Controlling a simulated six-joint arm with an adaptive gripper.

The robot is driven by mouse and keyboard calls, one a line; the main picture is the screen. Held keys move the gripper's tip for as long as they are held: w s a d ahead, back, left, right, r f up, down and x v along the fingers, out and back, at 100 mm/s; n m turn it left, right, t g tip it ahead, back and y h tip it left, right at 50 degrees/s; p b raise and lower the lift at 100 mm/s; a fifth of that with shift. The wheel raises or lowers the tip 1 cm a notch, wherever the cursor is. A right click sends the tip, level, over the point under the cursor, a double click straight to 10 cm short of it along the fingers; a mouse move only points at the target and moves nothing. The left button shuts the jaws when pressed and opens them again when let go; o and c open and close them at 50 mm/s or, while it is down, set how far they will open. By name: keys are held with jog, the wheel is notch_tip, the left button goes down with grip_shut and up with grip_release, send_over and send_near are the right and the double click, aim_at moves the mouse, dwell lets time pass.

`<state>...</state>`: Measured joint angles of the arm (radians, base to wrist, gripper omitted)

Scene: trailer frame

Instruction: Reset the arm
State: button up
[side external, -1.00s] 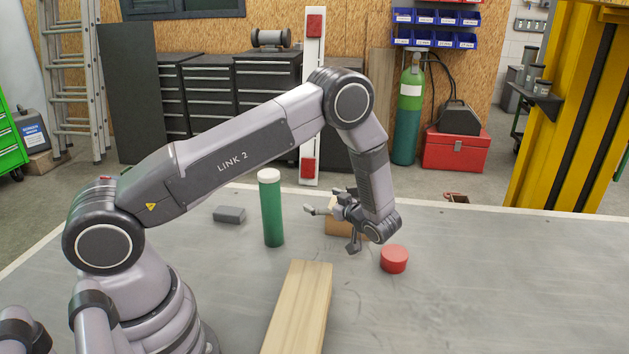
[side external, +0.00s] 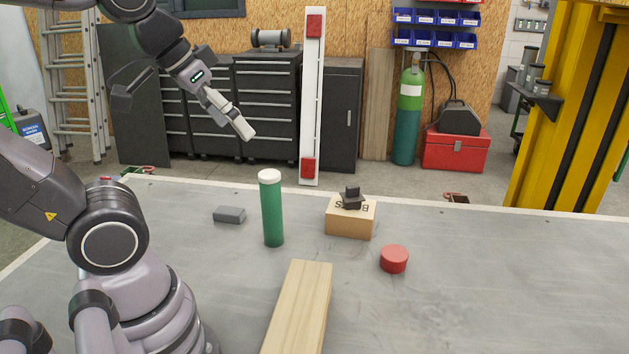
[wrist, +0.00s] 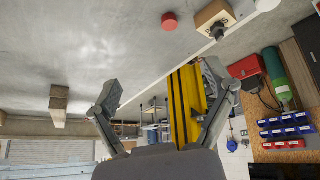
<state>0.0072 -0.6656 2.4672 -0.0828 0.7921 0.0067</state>
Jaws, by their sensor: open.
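My gripper (side external: 240,124) is raised at the upper left in the side external view, well above the table and in front of the dark drawer cabinets. In the wrist view its two fingers (wrist: 163,80) are spread wide with nothing between them. A tan box (side external: 348,222) stands on the table with a small dark part (side external: 352,200) resting on its top. The box also shows in the wrist view (wrist: 209,17), at the top.
On the grey table (side external: 470,290) stand a green cylinder with a white top (side external: 272,215), a grey block (side external: 229,215), a red disc (side external: 394,259) and a wooden beam (side external: 300,310). A yellow post (side external: 570,110) rises behind at right. The table's right side is clear.

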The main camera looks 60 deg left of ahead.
jog(key=s, duration=0.1)
jog(key=s+a, duration=0.1)
jog(key=s+f, duration=0.1)
jog(key=shift+s+a+g+y, duration=0.15)
jog(key=shift+s+g+y, duration=0.05)
jog(key=shift+g+y, duration=0.2)
dwell(0.9)
